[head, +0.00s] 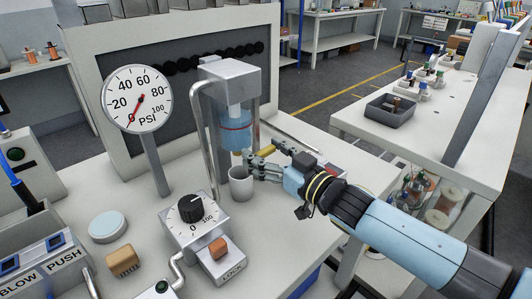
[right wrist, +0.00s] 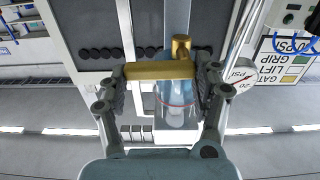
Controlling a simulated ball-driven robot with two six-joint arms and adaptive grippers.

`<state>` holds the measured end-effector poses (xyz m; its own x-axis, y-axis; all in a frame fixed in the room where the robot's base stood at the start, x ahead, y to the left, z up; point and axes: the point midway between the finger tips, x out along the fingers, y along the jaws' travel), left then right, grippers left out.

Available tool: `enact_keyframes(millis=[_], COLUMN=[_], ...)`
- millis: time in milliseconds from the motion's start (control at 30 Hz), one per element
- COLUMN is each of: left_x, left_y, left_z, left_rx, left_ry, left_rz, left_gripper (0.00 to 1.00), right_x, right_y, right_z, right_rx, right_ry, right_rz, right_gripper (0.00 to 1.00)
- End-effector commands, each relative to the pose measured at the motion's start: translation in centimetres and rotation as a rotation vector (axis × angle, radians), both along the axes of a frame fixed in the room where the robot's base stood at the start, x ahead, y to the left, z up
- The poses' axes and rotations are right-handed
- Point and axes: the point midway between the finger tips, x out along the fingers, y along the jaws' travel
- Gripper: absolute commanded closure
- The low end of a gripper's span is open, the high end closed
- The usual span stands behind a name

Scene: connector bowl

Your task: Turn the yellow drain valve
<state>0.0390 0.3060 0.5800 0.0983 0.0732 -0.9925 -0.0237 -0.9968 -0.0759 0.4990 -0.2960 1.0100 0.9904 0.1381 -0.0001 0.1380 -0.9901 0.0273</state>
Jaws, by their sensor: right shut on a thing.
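The yellow drain valve (head: 266,151) is at the lower end of the clear blue bowl (head: 235,128), which hangs under a grey metal block (head: 229,80). In the right wrist view the valve's yellow bar (right wrist: 160,70) lies crosswise between the fingers, with a short round stub near its right end. My right gripper (head: 263,161) is shut on this valve, reaching in from the right. In the right wrist view the two fingers of the gripper (right wrist: 162,82) sit at the bar's ends. The bowl (right wrist: 177,100) shows behind the bar. My left gripper is not in view.
A white cup (head: 240,184) stands below the bowl, close to my right gripper. A PSI gauge (head: 138,99) stands to the left. A dial box (head: 194,222) and a LOCK block (head: 221,257) are in front. A bent grey pipe (head: 205,135) runs beside the bowl.

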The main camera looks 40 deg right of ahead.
Motion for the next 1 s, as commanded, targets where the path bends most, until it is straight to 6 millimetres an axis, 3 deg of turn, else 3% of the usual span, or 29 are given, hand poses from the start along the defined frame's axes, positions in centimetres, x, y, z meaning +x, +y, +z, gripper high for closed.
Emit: enact_keyframes(millis=[267,1000], left_x=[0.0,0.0], left_y=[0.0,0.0], left_z=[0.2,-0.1], left_rx=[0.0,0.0], left_ry=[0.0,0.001], left_rz=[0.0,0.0], left_gripper=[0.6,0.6], right_x=[0.0,-0.2], right_y=[0.2,1.5], right_z=[0.5,1.7], right_rx=[-0.146,-0.834], right_ry=[-0.021,-0.117], right_rz=[0.001,0.0], right_gripper=[0.66,0.66])
